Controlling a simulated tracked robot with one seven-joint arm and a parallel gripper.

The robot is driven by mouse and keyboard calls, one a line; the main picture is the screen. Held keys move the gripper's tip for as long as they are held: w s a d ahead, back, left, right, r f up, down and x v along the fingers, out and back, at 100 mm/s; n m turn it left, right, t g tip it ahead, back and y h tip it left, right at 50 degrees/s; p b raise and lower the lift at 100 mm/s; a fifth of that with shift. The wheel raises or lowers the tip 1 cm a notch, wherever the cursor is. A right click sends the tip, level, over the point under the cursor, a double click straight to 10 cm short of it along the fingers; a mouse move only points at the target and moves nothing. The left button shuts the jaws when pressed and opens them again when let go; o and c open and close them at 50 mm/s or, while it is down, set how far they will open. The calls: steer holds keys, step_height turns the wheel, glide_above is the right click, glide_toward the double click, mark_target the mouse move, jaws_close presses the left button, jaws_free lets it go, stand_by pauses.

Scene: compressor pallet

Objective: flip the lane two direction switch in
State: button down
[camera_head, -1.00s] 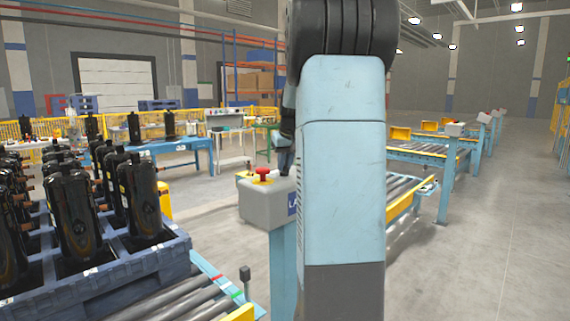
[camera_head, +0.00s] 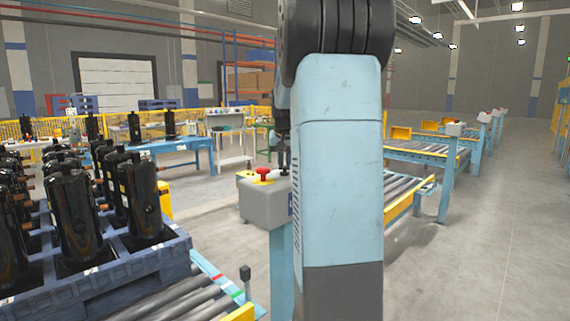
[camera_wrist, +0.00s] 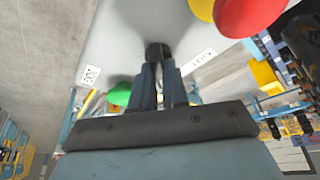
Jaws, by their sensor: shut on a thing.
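The control box (camera_head: 264,203) stands on a blue post, with a red mushroom button (camera_head: 263,174) on top. In the wrist view the grey box face (camera_wrist: 118,40) fills the upper part. The black direction switch knob (camera_wrist: 158,51) sits on it between two small white labels, whose text I cannot read surely. My gripper (camera_wrist: 161,72) is shut on the knob, its two fingers on either side. In the head view my gripper (camera_head: 283,163) is at the box top, partly hidden by my arm.
In the wrist view a green button (camera_wrist: 120,94) is left of my fingers and the red button (camera_wrist: 247,14) is at upper right. A blue pallet (camera_head: 150,262) of black compressors stands at left on rollers. Roller conveyors (camera_head: 430,150) run behind at right.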

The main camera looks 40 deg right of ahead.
steer(key=shift+m, duration=0.3)
steer(key=c, duration=1.1)
jaws_free()
steer(key=shift+c, duration=0.2)
steer(key=shift+r, duration=0.1)
steer(key=v, duration=1.3)
steer(key=shift+a+r, duration=0.15)
steer(key=shift+a, duration=0.1)
steer(key=shift+s, duration=0.1)
steer(key=s+a+f+n+t+y, duration=0.1)
steer(key=s+a+f+n, duration=0.15)
steer(key=s+a, duration=0.5)
steer(key=s+a+f+n, duration=0.1)
steer(key=s+a+f, duration=0.25)
steer(key=a, duration=0.65)
steer(key=s+a+f+n, duration=0.2)
steer(key=s+a+f, duration=0.2)
steer(key=s, duration=0.3)
steer(key=s+a+f+n+t+y, duration=0.1)
steer(key=s+a+f, duration=0.4)
steer(key=s+f, duration=0.1)
steer(key=shift+s+n, duration=0.35)
steer(key=shift+s, duration=0.3)
